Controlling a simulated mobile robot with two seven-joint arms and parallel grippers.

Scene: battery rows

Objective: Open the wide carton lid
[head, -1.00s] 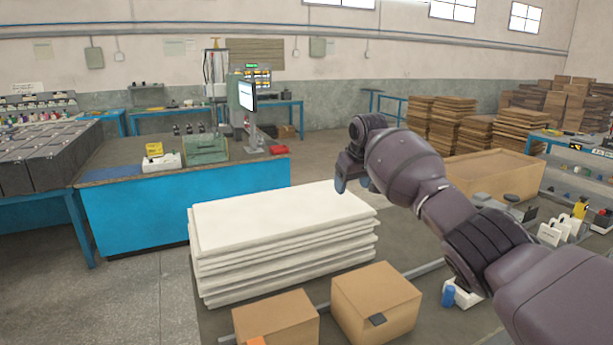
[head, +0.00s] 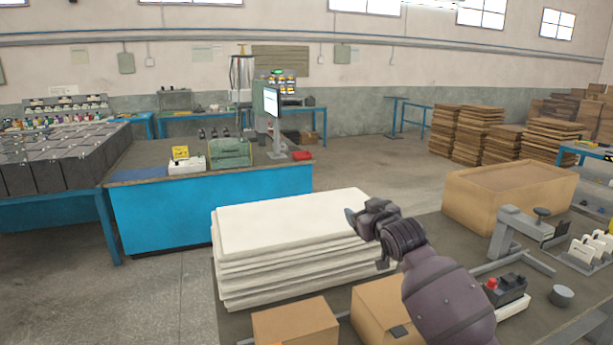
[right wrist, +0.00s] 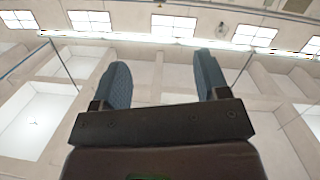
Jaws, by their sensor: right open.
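The wide carton (head: 490,212) is a long brown cardboard box standing on the worktable at the right in the head view. Its top looks brown and flat with a lighter edge around it; I cannot tell for sure whether the lid is fully shut. My right gripper (head: 366,240) is in front of the right end of the white stack, left of the carton and apart from it. It is open, and the right wrist view shows nothing between its fingers (right wrist: 162,85), only wall and windows beyond. My left gripper is not in view.
A stack of white sheets (head: 290,225) stands left of my right arm. Two small cartons, one at the front (head: 295,325) and one partly behind my arm (head: 375,315), sit on the table (head: 440,235). A grey clamp-like device (head: 515,230) stands close to the wide carton.

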